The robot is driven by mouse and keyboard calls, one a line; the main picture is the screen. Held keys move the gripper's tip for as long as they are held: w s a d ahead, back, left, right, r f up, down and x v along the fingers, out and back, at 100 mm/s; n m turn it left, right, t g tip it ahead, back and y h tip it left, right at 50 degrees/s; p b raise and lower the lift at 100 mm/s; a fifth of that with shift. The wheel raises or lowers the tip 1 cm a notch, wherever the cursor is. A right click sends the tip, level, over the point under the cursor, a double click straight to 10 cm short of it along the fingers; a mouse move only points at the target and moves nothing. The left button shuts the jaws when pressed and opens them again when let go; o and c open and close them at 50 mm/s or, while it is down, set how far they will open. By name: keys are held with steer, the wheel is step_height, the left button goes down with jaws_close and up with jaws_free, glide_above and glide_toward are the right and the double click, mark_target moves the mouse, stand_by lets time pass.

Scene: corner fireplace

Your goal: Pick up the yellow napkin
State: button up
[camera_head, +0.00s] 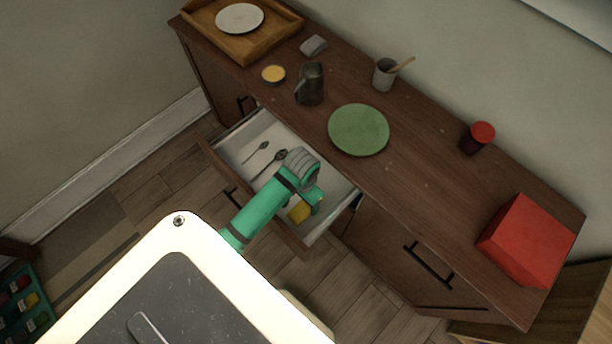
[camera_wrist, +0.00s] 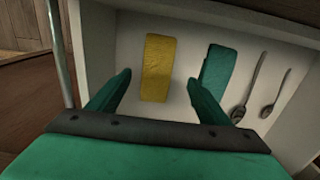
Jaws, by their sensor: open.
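The yellow napkin (camera_head: 299,213) is a small folded rectangle lying on the floor of the open drawer (camera_head: 243,140). In the wrist view the yellow napkin (camera_wrist: 157,68) lies upright in the picture, between and beyond my fingertips. My gripper (camera_head: 317,199) is over the drawer near the napkin and partly covers it in the head view. In the wrist view my gripper (camera_wrist: 158,80) is open, one finger on each side, with nothing held. The gap in height between fingertips and napkin is hard to tell.
A green folded napkin (camera_wrist: 221,66) lies to the right of the yellow one. Two spoons (camera_wrist: 258,88) lie further right. Drawer walls surround them. The cabinet top (camera_head: 420,185) above holds a green plate (camera_head: 358,130), a dark pitcher (camera_head: 310,84) and a red box (camera_head: 527,240).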

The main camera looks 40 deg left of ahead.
mark_target(305, 206)
steer(key=shift+w+d+f, duration=0.1)
steer(key=shift+d+f, duration=0.05)
steer(key=shift+f, duration=1.3)
steer(key=shift+w+d+f, duration=0.1)
steer(key=shift+f, duration=1.3)
steer(key=c, duration=1.1)
